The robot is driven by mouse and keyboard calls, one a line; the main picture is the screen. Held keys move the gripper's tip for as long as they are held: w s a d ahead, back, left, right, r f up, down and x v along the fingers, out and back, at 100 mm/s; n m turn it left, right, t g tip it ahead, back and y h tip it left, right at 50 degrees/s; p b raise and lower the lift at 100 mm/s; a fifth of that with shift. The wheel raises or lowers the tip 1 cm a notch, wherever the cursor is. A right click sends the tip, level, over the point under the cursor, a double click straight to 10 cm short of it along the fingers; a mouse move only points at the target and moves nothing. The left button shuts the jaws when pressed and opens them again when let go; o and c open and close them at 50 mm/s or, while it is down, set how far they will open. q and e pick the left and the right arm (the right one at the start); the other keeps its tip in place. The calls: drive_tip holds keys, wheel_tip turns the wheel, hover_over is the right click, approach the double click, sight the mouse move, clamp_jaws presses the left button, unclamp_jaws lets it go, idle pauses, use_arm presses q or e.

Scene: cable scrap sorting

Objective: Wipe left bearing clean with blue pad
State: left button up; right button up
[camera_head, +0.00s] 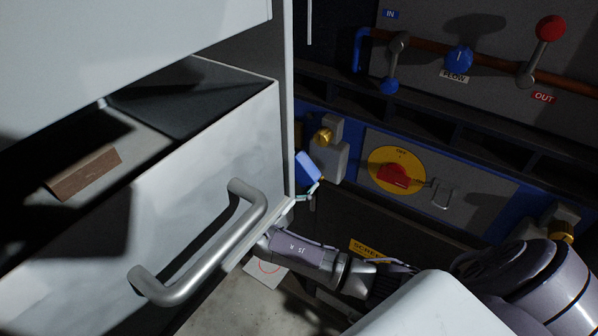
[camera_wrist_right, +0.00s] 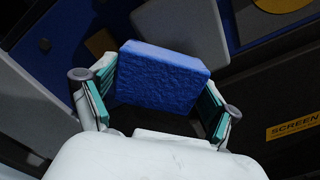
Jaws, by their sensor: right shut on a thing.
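My right gripper (camera_head: 309,190) is shut on a blue pad (camera_head: 307,167), which stands out past the fingertips. In the right wrist view the rough blue pad (camera_wrist_right: 160,76) sits between the two green-lined fingers of the gripper (camera_wrist_right: 158,108). The left bearing (camera_head: 328,160) is a grey block with a brass cap on top, just right of the pad in the head view. I cannot tell whether the pad touches it. In the wrist view a grey block (camera_wrist_right: 185,28) shows behind the pad. My left gripper is not in view.
A large white drawer (camera_head: 215,185) with a metal handle (camera_head: 215,250) stands open left of my right arm. Behind are a red rotary switch (camera_head: 395,177) on a yellow disc, a pipe with valve levers (camera_head: 535,60), and another brass-capped bearing (camera_head: 555,225) at right.

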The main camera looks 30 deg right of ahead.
sight(324, 167)
drive_tip(key=shift+x, duration=0.75)
drive_tip(key=shift+s+d+r+p, duration=0.1)
drive_tip(key=shift+s+d+p, duration=0.1)
drive_tip(key=shift+s+p, duration=0.4)
drive_tip(key=shift+s+d+r+p, duration=0.1)
drive_tip(key=shift+s+d+p, duration=0.1)
drive_tip(key=shift+s+p, duration=0.35)
drive_tip(key=shift+s+d+f+p, duration=0.15)
drive_tip(key=shift+s+d+p, duration=0.15)
drive_tip(key=shift+s+p, duration=0.45)
drive_tip(key=shift+w+a+b, duration=0.2)
drive_tip(key=shift+w+b, duration=0.05)
drive_tip(key=shift+w, duration=0.45)
drive_tip(key=shift+w+a+b, duration=0.2)
drive_tip(key=shift+w, duration=0.45)
drive_tip(key=shift+w+a, duration=0.2)
drive_tip(key=shift+w, duration=0.4)
